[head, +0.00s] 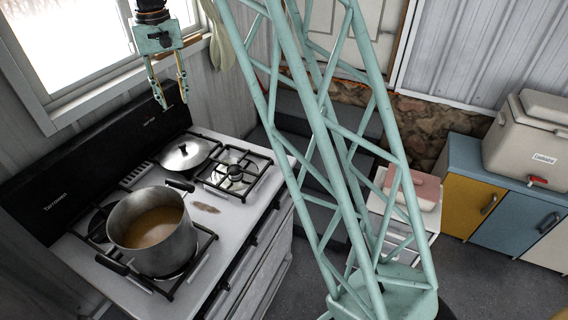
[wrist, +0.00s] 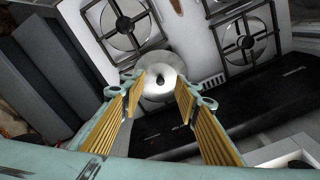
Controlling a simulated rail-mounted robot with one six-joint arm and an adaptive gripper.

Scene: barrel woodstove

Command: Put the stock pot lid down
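The stock pot lid (head: 183,152) is a round silver lid with a dark knob. In the head view it lies knob up at the back of the stove top, behind the pot. The stock pot (head: 153,238) stands uncovered on a front burner, with brown liquid in it. My gripper (head: 174,104) hangs above the lid, open and empty, with a clear gap between them. In the wrist view the lid (wrist: 161,64) shows beyond and between the spread fingertips (wrist: 160,80). What lies under the lid is hidden.
The white stove (head: 206,208) has black burner grates; the right grate (head: 236,175) is empty. A dark backsplash (head: 100,168) and the window wall stand close behind. My lattice column crosses the middle of the head view. A cooler (head: 527,140) sits on coloured cabinets at right.

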